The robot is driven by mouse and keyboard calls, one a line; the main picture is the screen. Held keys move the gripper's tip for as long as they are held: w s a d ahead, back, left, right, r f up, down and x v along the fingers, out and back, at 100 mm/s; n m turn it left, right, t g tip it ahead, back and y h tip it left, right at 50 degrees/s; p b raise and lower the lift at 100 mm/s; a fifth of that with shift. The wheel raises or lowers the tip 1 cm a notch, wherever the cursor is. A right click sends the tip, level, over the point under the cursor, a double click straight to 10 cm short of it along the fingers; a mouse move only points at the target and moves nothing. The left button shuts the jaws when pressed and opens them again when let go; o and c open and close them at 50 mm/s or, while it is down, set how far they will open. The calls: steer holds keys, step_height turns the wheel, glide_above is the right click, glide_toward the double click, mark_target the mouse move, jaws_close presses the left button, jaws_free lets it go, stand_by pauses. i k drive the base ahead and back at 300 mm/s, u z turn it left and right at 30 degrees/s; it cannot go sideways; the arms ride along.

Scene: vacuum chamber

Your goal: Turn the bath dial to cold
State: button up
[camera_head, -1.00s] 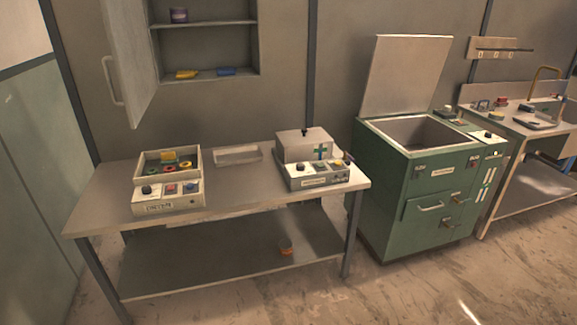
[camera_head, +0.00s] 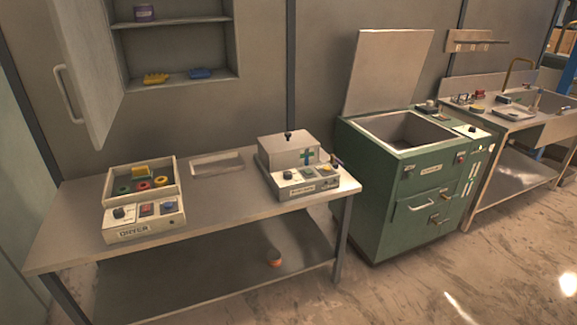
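No label in view can be read as the bath. A white control box (camera_head: 305,186) at the right end of the table has a black dial (camera_head: 288,175), some buttons, and a lidded grey box (camera_head: 289,151) with a green cross behind it; its label is too small to read. A green cabinet (camera_head: 395,165) with a raised lid and an open basin stands to the right, with a dark knob (camera_head: 472,130) on its right-hand top panel. I cannot tell which of these is the bath, nor any dial's setting. My gripper is not in view.
The table (camera_head: 225,213) also holds a box labelled DRYER (camera_head: 144,225) with a tray of coloured rings. An orange item (camera_head: 274,258) lies on its lower shelf. A wall cabinet (camera_head: 200,50) stands open. A sink bench (camera_head: 500,116) is at the far right. Floor in front is clear.

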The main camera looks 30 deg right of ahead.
mark_target(287, 174)
steer(key=u, duration=0.2)
steer(key=i, duration=0.9)
steer(key=u, duration=0.5)
